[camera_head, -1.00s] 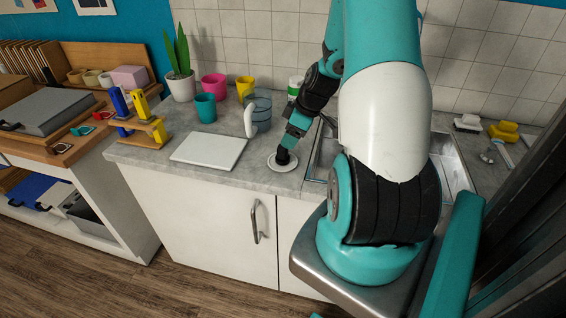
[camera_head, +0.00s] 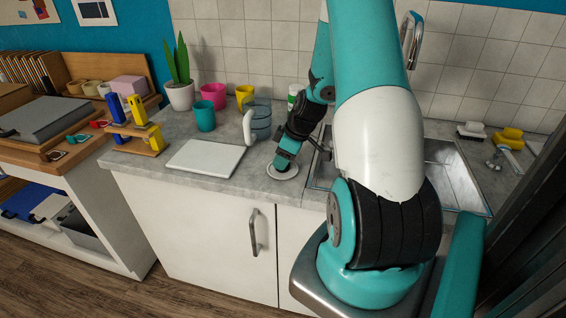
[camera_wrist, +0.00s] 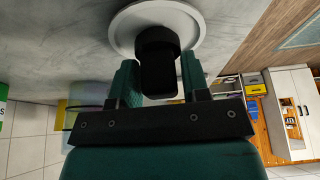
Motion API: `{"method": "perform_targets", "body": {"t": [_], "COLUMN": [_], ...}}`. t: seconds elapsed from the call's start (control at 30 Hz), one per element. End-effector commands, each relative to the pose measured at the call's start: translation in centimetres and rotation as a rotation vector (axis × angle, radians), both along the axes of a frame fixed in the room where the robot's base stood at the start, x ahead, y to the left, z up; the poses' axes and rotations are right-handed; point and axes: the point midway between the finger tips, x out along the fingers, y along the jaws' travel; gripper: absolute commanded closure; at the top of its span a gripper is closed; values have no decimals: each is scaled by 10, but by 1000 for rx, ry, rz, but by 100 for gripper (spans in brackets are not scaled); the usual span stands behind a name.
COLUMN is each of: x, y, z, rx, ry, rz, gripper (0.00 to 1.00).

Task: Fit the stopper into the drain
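The stopper, a white round disc (camera_head: 283,174) with a black knob, is at the front edge of the grey counter, left of the sink. In the wrist view, the disc (camera_wrist: 196,22) and its upright black knob (camera_wrist: 160,65) fill the top middle. My gripper (camera_head: 284,162) is down at the stopper. In the wrist view, its two teal fingers (camera_wrist: 160,78) stand one on each side of the knob, very close to it. Whether they press on it cannot be told. The steel sink (camera_head: 455,178) is partly hidden behind my arm. The drain is not visible.
A white board (camera_head: 205,158) lies left of the stopper. A clear pitcher with a white handle (camera_head: 259,118), cups (camera_head: 204,113) and a potted plant (camera_head: 180,95) stand behind. A faucet (camera_head: 412,40) rises above the sink. A brush (camera_head: 471,130) and yellow item (camera_head: 508,136) lie right.

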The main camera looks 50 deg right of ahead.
Motion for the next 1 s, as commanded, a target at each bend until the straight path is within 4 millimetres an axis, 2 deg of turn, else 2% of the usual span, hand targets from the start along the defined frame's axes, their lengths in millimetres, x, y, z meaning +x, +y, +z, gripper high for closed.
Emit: {"method": "perform_targets", "body": {"t": [0.03, 0.1, 0.57, 1.0], "x": [0, 0, 0, 0], "y": [0, 0, 0, 0], "z": [0, 0, 2, 24], "rx": [-1, -1, -1, -2], "ry": [0, 0, 0, -2], "rz": [0, 0, 0, 0], "gripper": [70, 80, 81, 81]}}
